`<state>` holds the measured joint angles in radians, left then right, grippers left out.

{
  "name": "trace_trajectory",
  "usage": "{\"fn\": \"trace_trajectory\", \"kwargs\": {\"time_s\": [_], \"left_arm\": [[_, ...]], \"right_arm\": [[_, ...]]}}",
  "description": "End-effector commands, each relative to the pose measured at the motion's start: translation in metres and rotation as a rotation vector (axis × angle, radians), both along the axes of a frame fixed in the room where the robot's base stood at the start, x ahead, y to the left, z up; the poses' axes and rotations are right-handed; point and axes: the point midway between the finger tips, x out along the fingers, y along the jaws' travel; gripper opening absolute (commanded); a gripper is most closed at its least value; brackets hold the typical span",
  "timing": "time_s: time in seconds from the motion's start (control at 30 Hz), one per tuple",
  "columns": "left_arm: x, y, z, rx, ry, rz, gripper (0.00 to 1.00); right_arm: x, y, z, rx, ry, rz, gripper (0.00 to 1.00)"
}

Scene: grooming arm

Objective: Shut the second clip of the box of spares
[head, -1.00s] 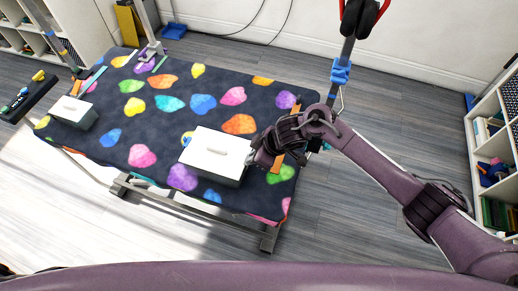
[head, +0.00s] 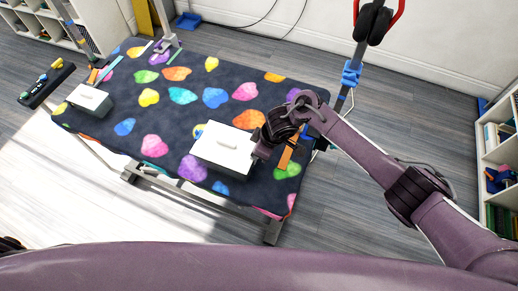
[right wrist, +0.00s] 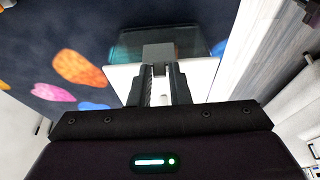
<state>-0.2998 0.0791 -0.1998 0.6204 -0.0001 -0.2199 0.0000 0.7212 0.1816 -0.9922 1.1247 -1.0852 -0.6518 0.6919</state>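A box with a white lid and a pale handle (head: 226,141) sits near the front of the patterned table, right of its middle. A similar smaller-looking box (head: 89,97) sits at the table's left end. I cannot tell from labels which is the box of spares. My right gripper (head: 259,152) is at the right side of the nearer box. In the right wrist view its two fingers (right wrist: 158,74) are a little apart, with a grey block (right wrist: 158,52), perhaps a clip, just beyond the tips by the white lid. Whether they grip it is unclear. My left gripper is not seen.
The table (head: 150,125) has a dark cover with coloured blotches. An orange strip (head: 287,154) lies just right of my right gripper. A post with a blue clamp (head: 350,74) stands at the right end. Cover between the boxes is clear.

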Motion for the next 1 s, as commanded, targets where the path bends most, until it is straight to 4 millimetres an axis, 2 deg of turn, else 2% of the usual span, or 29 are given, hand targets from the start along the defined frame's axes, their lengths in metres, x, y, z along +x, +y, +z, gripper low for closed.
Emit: {"fn": "trace_trajectory", "kwargs": {"time_s": [0.03, 0.1, 0.13, 0.47, 0.8, 1.0], "left_arm": [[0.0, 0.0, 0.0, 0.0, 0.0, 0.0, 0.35], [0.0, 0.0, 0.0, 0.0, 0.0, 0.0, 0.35], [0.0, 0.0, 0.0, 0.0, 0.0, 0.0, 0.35], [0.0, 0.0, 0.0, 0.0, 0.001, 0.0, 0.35], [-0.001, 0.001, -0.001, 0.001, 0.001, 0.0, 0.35], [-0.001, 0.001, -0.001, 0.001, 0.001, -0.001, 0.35]], "right_arm": [[0.0, 0.0, -0.001, -0.001, 0.001, 0.0, 0.24], [0.0, 0.0, 0.0, 0.0, 0.001, 0.0, 0.33], [0.0, 0.0, 0.0, 0.0, 0.0, 0.0, 0.35], [0.0, -0.002, 0.005, 0.002, -0.001, 0.0, 0.35], [-0.005, -0.018, 0.056, 0.001, -0.003, 0.001, 0.35], [-0.007, -0.024, 0.072, 0.0, 0.0, 0.0, 0.35]]}}
